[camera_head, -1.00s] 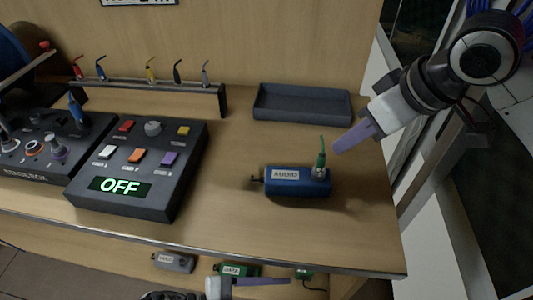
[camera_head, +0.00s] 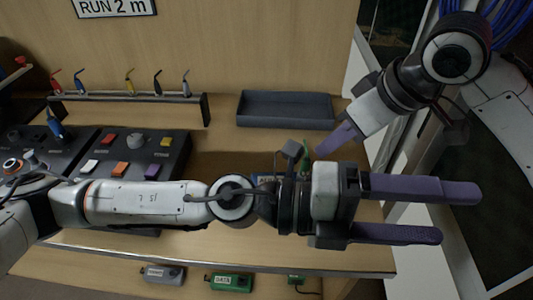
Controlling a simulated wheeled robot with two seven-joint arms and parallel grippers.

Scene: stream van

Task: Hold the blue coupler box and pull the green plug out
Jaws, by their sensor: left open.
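The blue coupler box (camera_head: 263,178) lies on the bench, mostly hidden behind my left arm; only a little of its upper left part shows. A bit of green from the plug or its cable (camera_head: 308,150) shows just above my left arm. The plug's seat in the box is hidden. My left gripper (camera_head: 460,212) is open and empty, its two purple fingers pointing right, beyond the bench's right edge. My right gripper (camera_head: 321,150) is just right of the green bit, above the bench. Its fingers overlap in this view, so its opening does not show.
A dark empty tray (camera_head: 286,109) lies at the back of the bench. A rack (camera_head: 130,97) with several coloured hooked plugs stands back left, above a button panel (camera_head: 140,145). Grey (camera_head: 163,273) and green (camera_head: 228,282) boxes sit below the bench's front edge.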

